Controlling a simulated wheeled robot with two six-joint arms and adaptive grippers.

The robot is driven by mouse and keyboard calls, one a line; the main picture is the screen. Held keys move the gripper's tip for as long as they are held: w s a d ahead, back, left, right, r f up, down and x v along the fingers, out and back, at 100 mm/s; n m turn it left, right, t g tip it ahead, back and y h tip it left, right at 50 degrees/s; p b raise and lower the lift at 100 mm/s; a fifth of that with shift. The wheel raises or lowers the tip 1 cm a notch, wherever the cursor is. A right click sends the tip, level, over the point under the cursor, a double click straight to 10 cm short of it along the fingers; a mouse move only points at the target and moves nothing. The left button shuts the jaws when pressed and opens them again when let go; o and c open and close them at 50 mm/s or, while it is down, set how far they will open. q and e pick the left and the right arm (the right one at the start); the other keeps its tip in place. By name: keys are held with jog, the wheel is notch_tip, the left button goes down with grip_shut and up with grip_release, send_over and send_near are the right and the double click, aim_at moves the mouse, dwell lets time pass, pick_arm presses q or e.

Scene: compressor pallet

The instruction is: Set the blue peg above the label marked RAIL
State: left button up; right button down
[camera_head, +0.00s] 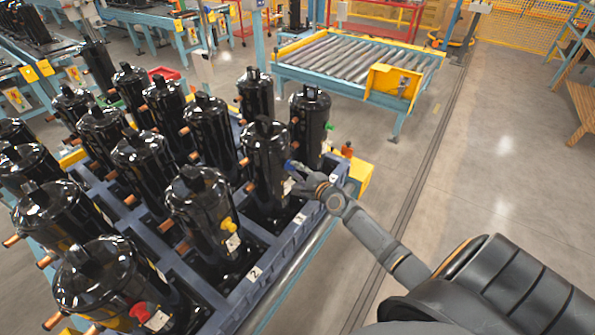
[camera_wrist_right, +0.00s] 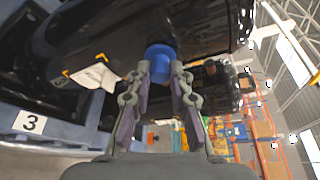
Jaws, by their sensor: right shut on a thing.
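The blue peg (camera_wrist_right: 161,58) is between the fingertips of my right gripper (camera_wrist_right: 160,75) in the right wrist view. The gripper is shut on it. In the head view the peg (camera_head: 291,166) shows small at the tips of my right gripper (camera_head: 295,173). It is at the side of a black compressor (camera_head: 266,160) in the front row; I cannot tell whether it touches. A white label (camera_wrist_right: 96,76) with yellow corner marks is on the black body left of the peg in the wrist view. Its writing is unreadable. My left gripper is not in view.
Several black compressors with copper stubs stand close together on a blue pallet (camera_head: 236,296) with numbered tags. Other compressors carry a yellow peg (camera_head: 229,225), a red peg (camera_head: 141,312) and a green peg (camera_head: 328,127). A roller conveyor (camera_head: 350,58) stands behind. The floor at right is clear.

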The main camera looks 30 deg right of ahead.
jog(key=c, duration=1.1)
grip_release()
